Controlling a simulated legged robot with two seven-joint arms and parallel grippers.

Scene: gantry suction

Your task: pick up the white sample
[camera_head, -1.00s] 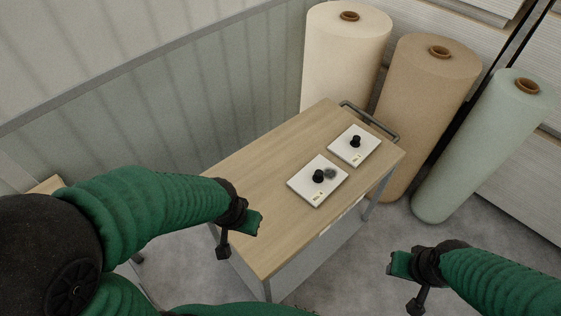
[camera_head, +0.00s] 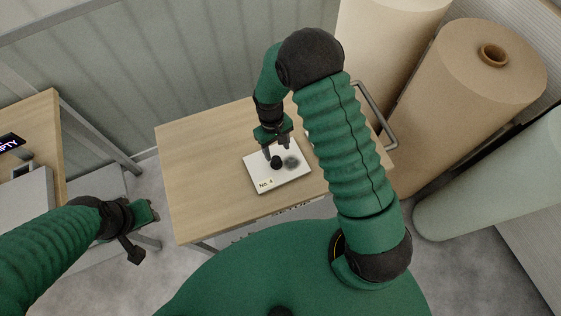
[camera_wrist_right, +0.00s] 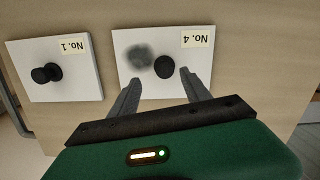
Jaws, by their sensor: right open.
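A white plate labelled No. 4 (camera_head: 262,178) lies flat on the wooden cart top, with a black knob (camera_head: 276,162) and a dark grey smudge on it. It also shows in the right wrist view (camera_wrist_right: 207,62). My right gripper (camera_head: 276,151) is open, pointing down over this plate, its fingers (camera_wrist_right: 160,74) on either side of the knob in the picture; contact cannot be told. A second white plate, labelled No. 1 (camera_wrist_right: 85,80), with a black knob, lies beside it; my right arm mostly hides it in the head view. My left gripper (camera_head: 140,230) is away at the lower left.
The wooden cart top (camera_head: 195,150) is clear left of the plates. A cart handle (camera_head: 376,115) is at its right end. Large upright rolls (camera_head: 470,90) stand behind at the right. Another wooden surface (camera_head: 40,115) with a device stands at the far left.

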